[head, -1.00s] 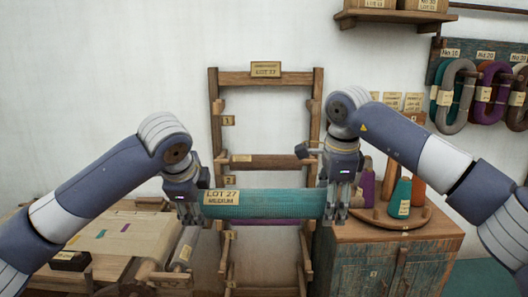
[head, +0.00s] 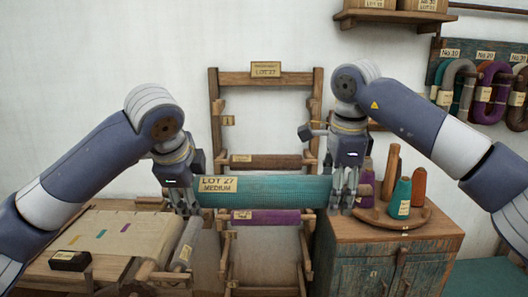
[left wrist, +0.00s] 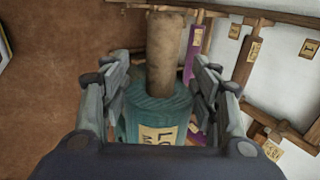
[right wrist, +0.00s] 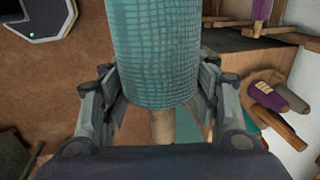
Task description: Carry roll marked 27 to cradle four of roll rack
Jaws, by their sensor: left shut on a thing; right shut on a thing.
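The teal roll (head: 275,191), labelled LOT 27 MEDIUM, is held level in front of the roll rack (head: 216,110). My left gripper (head: 187,208) is shut on its left end; the left wrist view shows the roll's end (left wrist: 155,105) and wooden core (left wrist: 165,50) between the fingers. My right gripper (head: 343,205) is shut on its right end, also seen in the right wrist view (right wrist: 155,50). The rack carries a brown roll (head: 265,161) above the held roll and a purple roll (head: 270,216) just below it in the picture. Number tags mark the rack's left post.
A wooden cabinet (head: 390,245) with cones of yarn (head: 401,197) on a round tray stands at right. A table with cloth (head: 120,237) and a dark block (head: 70,260) is at left. Coloured hanks (head: 484,88) hang on the right wall.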

